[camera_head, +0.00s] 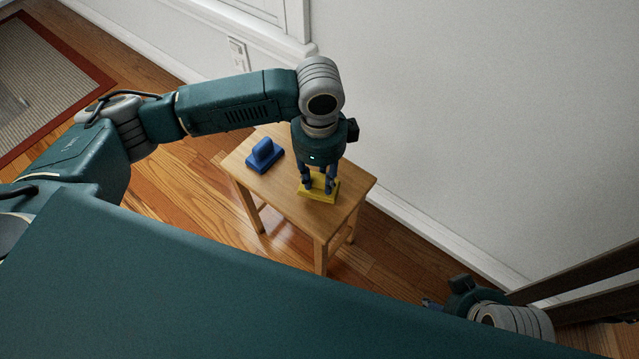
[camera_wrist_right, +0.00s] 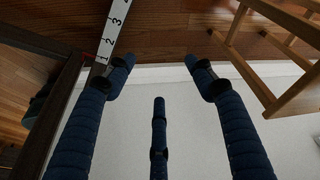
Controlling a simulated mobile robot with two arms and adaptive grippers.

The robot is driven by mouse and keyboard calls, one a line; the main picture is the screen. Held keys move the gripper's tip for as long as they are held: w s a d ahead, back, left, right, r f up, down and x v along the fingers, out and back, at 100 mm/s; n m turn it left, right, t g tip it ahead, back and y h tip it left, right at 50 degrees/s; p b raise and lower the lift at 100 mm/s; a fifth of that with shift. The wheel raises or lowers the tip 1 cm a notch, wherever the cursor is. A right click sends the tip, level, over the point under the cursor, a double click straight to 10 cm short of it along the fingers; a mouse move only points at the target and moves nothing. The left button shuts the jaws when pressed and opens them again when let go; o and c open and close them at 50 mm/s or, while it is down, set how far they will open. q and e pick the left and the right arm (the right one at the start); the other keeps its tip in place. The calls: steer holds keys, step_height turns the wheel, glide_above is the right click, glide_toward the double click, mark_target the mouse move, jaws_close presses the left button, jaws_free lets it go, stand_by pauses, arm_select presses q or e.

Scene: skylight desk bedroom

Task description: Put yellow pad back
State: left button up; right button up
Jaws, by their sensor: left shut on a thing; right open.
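The yellow pad (camera_head: 317,196) is on the small wooden table (camera_head: 347,184), near its right end in the head view. My left gripper (camera_head: 318,187) comes down from above and is shut on the yellow pad, with its fingers hiding part of it. I cannot tell whether the pad touches the tabletop. A blue pad (camera_head: 265,156) with a raised handle sits on the same table to the left, apart from the yellow one. My right gripper (camera_head: 430,304) is open and low at the right; its spread, empty fingers show in the right wrist view (camera_wrist_right: 160,78).
A pale wall (camera_head: 450,100) with a white baseboard runs close behind the table. Dark wooden rails (camera_head: 590,275) stand beside my right gripper. A red-bordered rug (camera_head: 50,85) lies at upper left. The right wrist view shows a white numbered strip (camera_wrist_right: 115,30) and pale wooden legs (camera_wrist_right: 285,60).

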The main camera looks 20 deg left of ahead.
mark_target(320, 179)
arm_select(q)
step_height(320, 179, down, 3)
steer(key=shift+r, duration=0.15)
steer(key=o, duration=1)
arm_select(e)
steer(key=shift+s+r, duration=0.2)
steer(key=shift+r, duration=0.2)
arm_select(q)
steer(key=shift+r, duration=0.1)
steer(key=shift+r, duration=0.25)
step_height(320, 179, up, 3)
steer(key=shift+f+p, duration=0.2)
steer(key=shift+p, duration=0.2)
step_height(320, 179, up, 8)
steer(key=shift+f+p, duration=0.15)
steer(key=shift+p, duration=1)
steer(key=shift+r, duration=0.55)
arm_select(e)
steer(key=s+x, duration=0.2)
steer(key=x, duration=0.9)
steer(key=shift+f+g, duration=0.3)
steer(key=shift+f, duration=0.15)
